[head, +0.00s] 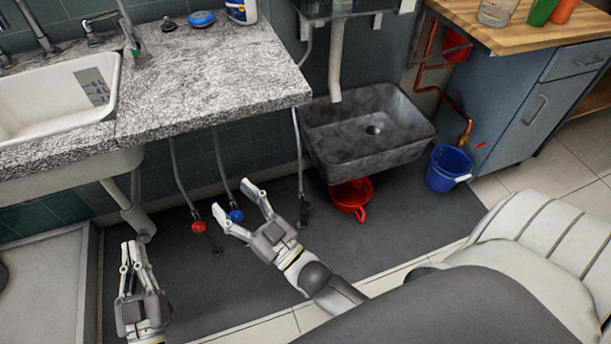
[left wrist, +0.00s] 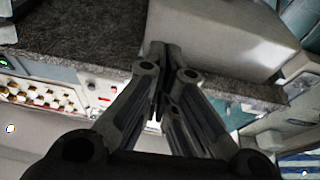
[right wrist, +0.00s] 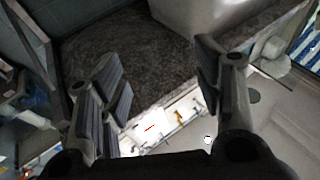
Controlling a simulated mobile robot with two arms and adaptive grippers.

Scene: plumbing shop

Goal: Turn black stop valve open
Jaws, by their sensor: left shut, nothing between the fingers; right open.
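A black stop valve (head: 304,212) stands low near the floor at the lower end of a grey hose (head: 298,150), just right of my right gripper. Its handle is too small and dark to make out its setting. My right gripper (head: 232,196) is open and empty, with its fingers near the blue valve (head: 236,216); it also shows open in the right wrist view (right wrist: 160,62). My left gripper (head: 132,246) is shut and empty at the lower left, and its fingers meet in the left wrist view (left wrist: 165,48). I cannot make out the black valve in either wrist view.
A red valve (head: 198,227) stands left of the blue one. The granite counter (head: 215,80) with a white sink (head: 50,97) overhangs on the left. A grey basin (head: 370,130), a red bucket (head: 351,193) and a blue bucket (head: 448,168) are to the right. Dark floor mat (head: 225,295) is clear in front.

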